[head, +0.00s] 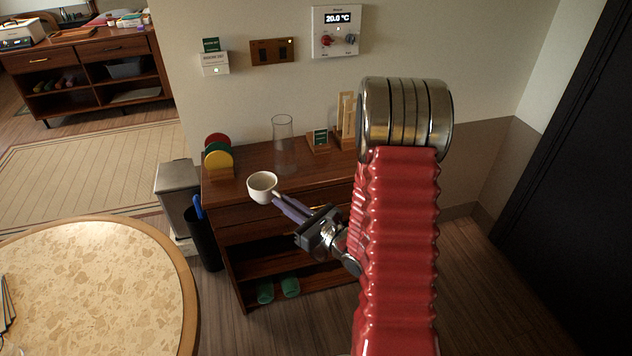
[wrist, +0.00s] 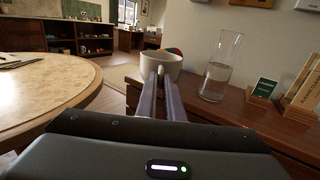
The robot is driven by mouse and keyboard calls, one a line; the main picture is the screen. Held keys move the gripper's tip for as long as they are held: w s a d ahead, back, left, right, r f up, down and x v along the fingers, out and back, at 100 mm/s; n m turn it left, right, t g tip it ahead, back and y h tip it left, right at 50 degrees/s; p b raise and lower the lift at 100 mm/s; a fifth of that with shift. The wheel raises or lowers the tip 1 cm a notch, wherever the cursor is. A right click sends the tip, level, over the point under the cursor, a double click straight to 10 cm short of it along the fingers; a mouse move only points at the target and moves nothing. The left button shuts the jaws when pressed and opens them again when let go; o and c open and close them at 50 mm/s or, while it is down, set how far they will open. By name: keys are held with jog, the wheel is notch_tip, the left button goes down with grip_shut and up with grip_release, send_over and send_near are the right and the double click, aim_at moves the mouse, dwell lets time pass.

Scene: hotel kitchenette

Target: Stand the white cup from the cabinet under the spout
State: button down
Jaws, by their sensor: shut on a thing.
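The white cup (head: 262,187) is upright at the front left of the dark wooden cabinet (head: 322,178). My gripper (head: 278,197) is shut on the cup at its near side. In the wrist view the white cup (wrist: 160,63) is ahead of the two fingers, and the fingertips (wrist: 160,77) close on what looks like its handle. I cannot tell whether the cup touches the cabinet top or hangs just above its edge. The cup's inside looks empty. No spout shows in either view.
A clear glass vase (head: 284,150), a stand of coloured discs (head: 218,158) and small wooden card holders (head: 318,141) stand on the cabinet. A dark bin (head: 205,240) stands left of it. A round table (head: 95,285) fills the lower left. Bare floor lies at right.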

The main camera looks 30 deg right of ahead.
jog(key=a+f+n+y, duration=0.1)
jog(key=a+f+y, duration=0.1)
jog(key=a+f, duration=0.2)
jog(key=a+f+n+g+y, duration=0.1)
jog(key=a+f, duration=0.3)
jog(key=a, duration=0.5)
jog(key=shift+a+n+g+y, duration=0.15)
jog(key=shift+n+g+y, duration=0.15)
jog(key=shift+y, duration=0.1)
jog(key=shift+s+a, duration=0.1)
